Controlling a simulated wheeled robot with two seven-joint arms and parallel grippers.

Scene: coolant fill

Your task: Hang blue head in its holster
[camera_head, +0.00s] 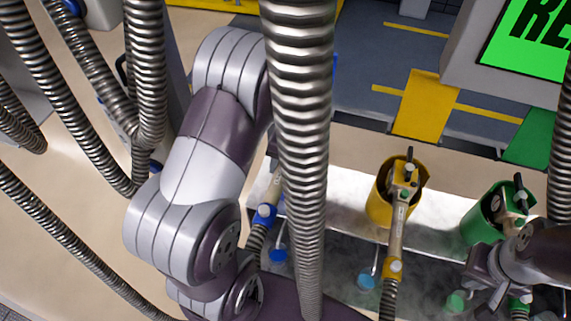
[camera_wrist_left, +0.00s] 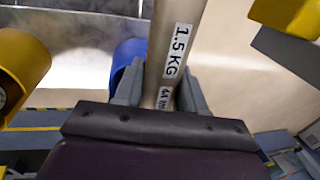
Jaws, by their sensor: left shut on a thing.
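The blue head shows in the head view as a pale tube with a blue collar (camera_head: 265,214), partly hidden by my left arm and a thick hose. In the left wrist view its metal tube (camera_wrist_left: 178,42), labelled 1.5 KG, runs between the fingers of my left gripper (camera_wrist_left: 160,88), which is shut on it. The blue holster (camera_wrist_left: 128,56) stands just left of the tube in that view; whether they touch cannot be told. In the head view the hose hides most of that spot. My right gripper (camera_head: 478,270) is beside the green holster; its jaw opening is unclear.
A yellow holster (camera_head: 379,205) holds a yellow-collared head (camera_head: 393,268). A green holster (camera_head: 478,228) stands to its right with a head in it. Several ribbed hoses hang on the left, and one thick hose (camera_head: 300,120) crosses the middle. A green screen (camera_head: 530,40) is top right.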

